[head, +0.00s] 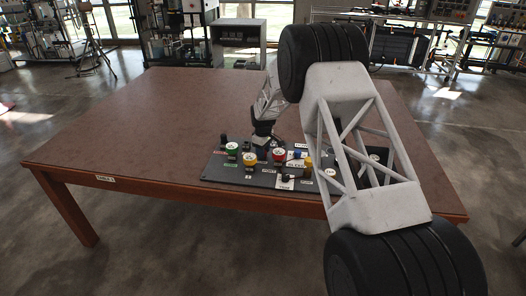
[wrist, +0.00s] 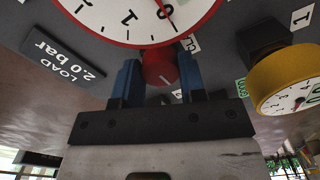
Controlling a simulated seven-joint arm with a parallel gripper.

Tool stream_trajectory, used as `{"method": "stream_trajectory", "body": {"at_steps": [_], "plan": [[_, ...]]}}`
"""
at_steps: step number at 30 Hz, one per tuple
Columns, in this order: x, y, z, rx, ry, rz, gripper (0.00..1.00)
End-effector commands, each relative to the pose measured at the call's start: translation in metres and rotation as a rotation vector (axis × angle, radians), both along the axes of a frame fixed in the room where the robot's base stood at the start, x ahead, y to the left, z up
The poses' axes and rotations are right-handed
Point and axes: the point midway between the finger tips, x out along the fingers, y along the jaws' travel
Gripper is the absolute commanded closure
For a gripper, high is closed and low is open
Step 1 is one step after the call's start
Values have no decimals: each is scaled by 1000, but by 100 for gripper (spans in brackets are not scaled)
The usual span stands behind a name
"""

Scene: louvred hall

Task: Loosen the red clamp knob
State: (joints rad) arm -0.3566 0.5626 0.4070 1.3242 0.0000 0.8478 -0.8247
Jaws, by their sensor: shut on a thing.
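The red clamp knob (wrist: 160,68) is in the middle of the wrist view, just below a white dial with a red rim (wrist: 140,22). A short pale line marks the knob's face. My gripper (wrist: 158,75) has its two blue fingers on either side of the knob, shut on it. In the head view my gripper (head: 262,136) is low over the dark panel (head: 228,173) on the table. The knob cannot be made out there.
A yellow-cased gauge (wrist: 290,80) is right of my gripper. Several gauges and small posts crowd the panel. The brown table (head: 130,120) is bare to the panel's left.

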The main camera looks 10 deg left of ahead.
Motion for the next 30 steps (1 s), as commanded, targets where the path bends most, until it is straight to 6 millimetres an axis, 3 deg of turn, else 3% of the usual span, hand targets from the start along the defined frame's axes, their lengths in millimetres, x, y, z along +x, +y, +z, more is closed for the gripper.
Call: {"method": "stream_trajectory", "body": {"at_steps": [15, 30], "plan": [[0, 0, -1, -1, 1, 388, 86], [0, 0, -1, -1, 1, 458, 86]]}}
